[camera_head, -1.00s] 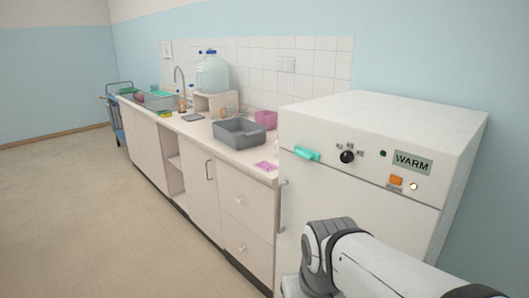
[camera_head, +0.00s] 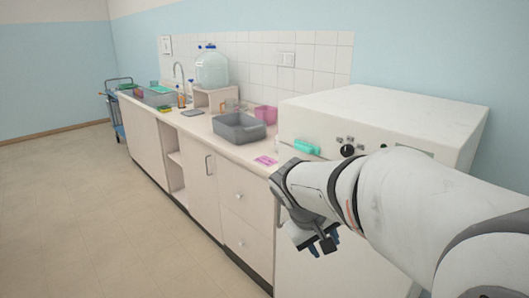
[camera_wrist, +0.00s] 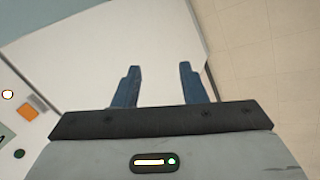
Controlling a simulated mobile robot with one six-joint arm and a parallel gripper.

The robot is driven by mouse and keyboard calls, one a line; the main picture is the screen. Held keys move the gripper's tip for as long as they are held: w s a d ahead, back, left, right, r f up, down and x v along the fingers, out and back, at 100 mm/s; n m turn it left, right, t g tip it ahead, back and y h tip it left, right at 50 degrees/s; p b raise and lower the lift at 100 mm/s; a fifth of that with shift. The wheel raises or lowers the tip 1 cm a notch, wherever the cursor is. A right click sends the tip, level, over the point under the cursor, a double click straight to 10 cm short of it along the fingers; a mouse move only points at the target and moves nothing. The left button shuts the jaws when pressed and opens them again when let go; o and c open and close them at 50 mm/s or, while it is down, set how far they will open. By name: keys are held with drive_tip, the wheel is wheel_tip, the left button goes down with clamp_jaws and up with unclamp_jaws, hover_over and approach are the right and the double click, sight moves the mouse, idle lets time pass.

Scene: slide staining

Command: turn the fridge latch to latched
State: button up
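The white fridge (camera_head: 395,110) stands at the right in the head view. A teal piece (camera_head: 306,147), which looks like the latch, sits at the upper left of its front, left of a black knob (camera_head: 347,151). Whether it is latched I cannot tell. My gripper (camera_head: 320,246) is in front of the fridge door, below the teal piece and apart from it. In the wrist view my gripper (camera_wrist: 160,76) shows two blue fingers spread apart with nothing between them. The white fridge front (camera_wrist: 100,60) lies beyond them; the latch is not in that view.
The counter (camera_head: 215,135) runs left of the fridge, with a grey basin (camera_head: 239,128), a pink container (camera_head: 266,115) and a pink item (camera_head: 265,160). An orange switch (camera_wrist: 27,111) and a lit lamp (camera_wrist: 8,94) show in the wrist view. The floor (camera_head: 80,210) at left is clear.

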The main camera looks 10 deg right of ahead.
drive_tip(key=w+d+r+n+t+h+b, duration=0.1)
drive_tip(key=w+d+h, duration=0.15)
drive_tip(key=w, duration=0.65)
drive_tip(key=w+d+r+n+t+h, duration=0.15)
drive_tip(key=w+h, duration=0.25)
drive_tip(key=w, duration=0.5)
drive_tip(key=n+t+h, duration=0.2)
drive_tip(key=t+h, duration=0.2)
drive_tip(key=t, duration=0.1)
approach(301, 149)
drive_tip(key=d, duration=0.1)
drive_tip(key=shift+y, duration=0.25)
drive_tip(key=x, duration=0.7)
drive_tip(key=shift+w+d+r+p, duration=0.2)
drive_tip(key=shift+w+d+p, duration=0.1)
drive_tip(key=shift+p, duration=0.1)
clamp_jaws()
